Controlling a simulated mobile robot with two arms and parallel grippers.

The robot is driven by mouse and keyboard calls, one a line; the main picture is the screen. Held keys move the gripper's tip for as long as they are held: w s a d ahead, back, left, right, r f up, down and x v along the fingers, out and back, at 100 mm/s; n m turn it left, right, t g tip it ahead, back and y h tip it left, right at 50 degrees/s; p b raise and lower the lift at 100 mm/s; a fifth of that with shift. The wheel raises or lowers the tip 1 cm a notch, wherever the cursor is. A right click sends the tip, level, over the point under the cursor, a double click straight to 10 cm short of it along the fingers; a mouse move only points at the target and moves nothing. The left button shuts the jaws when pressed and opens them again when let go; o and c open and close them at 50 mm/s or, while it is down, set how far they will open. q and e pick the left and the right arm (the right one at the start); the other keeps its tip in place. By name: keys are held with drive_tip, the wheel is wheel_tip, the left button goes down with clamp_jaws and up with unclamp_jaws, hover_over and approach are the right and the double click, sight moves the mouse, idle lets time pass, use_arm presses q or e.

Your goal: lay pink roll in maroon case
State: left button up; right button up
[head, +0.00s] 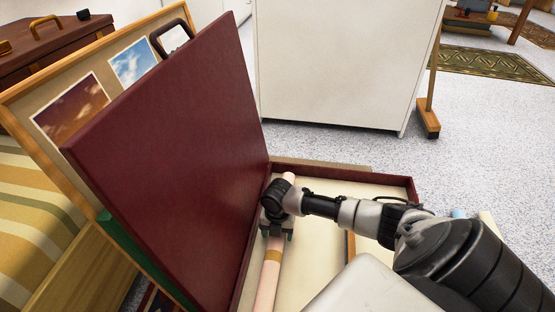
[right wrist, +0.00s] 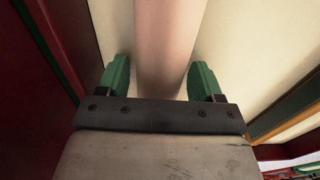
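The maroon case (head: 395,181) stands open, its large maroon lid (head: 175,150) tilted up on the left. The pink roll (head: 266,285), with a tan band, lies lengthwise in the case's left compartment, beside the lid. My right gripper (head: 277,234) is over the roll, pointing down. In the right wrist view its green fingers (right wrist: 160,82) are apart on either side of the roll (right wrist: 165,40), with a narrow gap showing at the left finger. Whether the roll touches the case floor all along is hard to tell. My left gripper is out of view.
A wooden divider (head: 350,246) splits the case; its cream right compartment (head: 375,188) looks empty where visible. A framed board with pictures (head: 75,105) and a brown suitcase (head: 55,42) are behind the lid. A white cabinet (head: 345,65) stands beyond the case.

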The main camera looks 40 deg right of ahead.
drive_tip(key=shift+o, duration=0.5)
drive_tip(key=shift+r, duration=0.1)
drive_tip(key=shift+r, duration=0.35)
wheel_tip(320, 180, up, 12)
drive_tip(key=p, duration=0.8)
drive_tip(key=shift+f+p, duration=0.25)
drive_tip(key=shift+p, duration=0.05)
